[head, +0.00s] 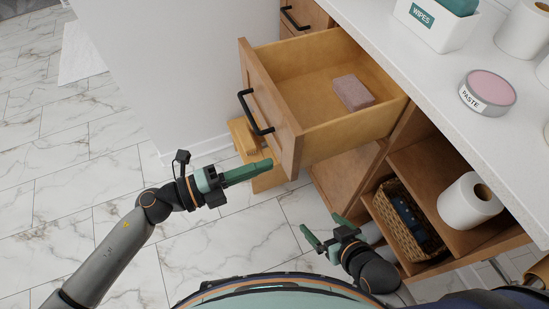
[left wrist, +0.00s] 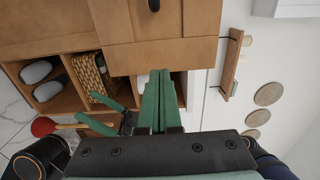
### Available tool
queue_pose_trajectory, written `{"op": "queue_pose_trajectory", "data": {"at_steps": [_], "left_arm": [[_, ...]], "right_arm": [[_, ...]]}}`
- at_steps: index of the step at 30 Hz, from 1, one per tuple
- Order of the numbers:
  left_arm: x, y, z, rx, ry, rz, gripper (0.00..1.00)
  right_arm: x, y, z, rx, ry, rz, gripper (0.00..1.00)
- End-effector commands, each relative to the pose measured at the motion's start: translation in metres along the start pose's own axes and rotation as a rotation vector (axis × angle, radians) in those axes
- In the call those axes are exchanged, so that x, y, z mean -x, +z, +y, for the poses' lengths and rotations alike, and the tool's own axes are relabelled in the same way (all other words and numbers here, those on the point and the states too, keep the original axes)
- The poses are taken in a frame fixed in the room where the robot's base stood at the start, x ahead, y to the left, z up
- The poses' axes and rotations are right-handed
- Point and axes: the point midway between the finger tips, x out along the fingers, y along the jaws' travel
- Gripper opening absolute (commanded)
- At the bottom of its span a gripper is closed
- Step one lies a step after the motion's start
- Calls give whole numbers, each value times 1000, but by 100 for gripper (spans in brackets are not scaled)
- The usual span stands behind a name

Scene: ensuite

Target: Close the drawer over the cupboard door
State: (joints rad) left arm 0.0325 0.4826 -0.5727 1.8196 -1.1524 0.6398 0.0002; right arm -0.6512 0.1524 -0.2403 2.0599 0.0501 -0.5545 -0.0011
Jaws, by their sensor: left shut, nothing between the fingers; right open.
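The wooden drawer (head: 322,50) is pulled out from under the white counter, with a black bar handle (head: 256,112) on its front (head: 272,95). A pinkish-brown block (head: 353,92) lies inside it. My left gripper (head: 270,163) is shut and empty, its fingertips close to the lower part of the drawer front; I cannot tell whether they touch. The left wrist view shows its fingers (left wrist: 161,88) near the edge of a wooden panel (left wrist: 165,45). My right gripper (head: 322,228) is open and empty, low in front of the cabinet. I cannot make out the cupboard door clearly.
Open shelves below hold a wicker basket (head: 393,232) and a white roll (head: 470,200). The counter (head: 420,75) carries a wipes box (head: 432,28) and a paste tin (head: 488,90).

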Motion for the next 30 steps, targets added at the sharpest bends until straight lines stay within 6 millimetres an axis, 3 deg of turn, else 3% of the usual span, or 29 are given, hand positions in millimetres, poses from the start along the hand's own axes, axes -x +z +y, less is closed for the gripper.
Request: {"op": "queue_pose_trajectory", "data": {"at_steps": [3, 9, 30], "left_arm": [[-18, 0, 0, 0, -2, -1, 0], [-32, 0, 0, 2, 0, -1, 0], [-41, 0, -1, 1, -1, -1, 0]], "right_arm": [[0, 2, 0, -1, 1, -4, 97], [0, 4, 0, -2, 1, -8, 97], [3, -2, -3, -13, -1, -2, 97]]}}
